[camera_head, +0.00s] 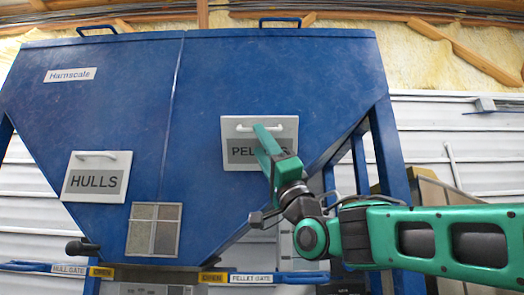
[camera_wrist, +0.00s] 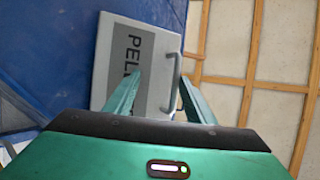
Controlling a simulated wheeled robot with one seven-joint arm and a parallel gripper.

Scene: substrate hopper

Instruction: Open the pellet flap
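The pellet flap (camera_head: 229,131) is a light grey panel with a dark "PELLETS" label, high on the right half of the blue hopper. It appears to lie flat against the hopper face. Its bar handle (camera_head: 286,123) runs along its upper edge. My gripper (camera_head: 262,129) is in front of the flap at the handle and hides part of the label. In the wrist view, my gripper (camera_wrist: 160,74) is open, with its fingers apart. The handle (camera_wrist: 177,80) shows between them, close to the right finger; I cannot tell whether they touch. The flap (camera_wrist: 101,70) shows behind the left finger.
The hulls flap (camera_head: 69,188) is at the left on the hopper (camera_head: 120,110). A small window (camera_head: 153,230) sits low in the middle. Hull gate (camera_head: 30,267) and pellet gate (camera_head: 300,277) bars run along the bottom. Blue support legs (camera_head: 388,160) stand at the right.

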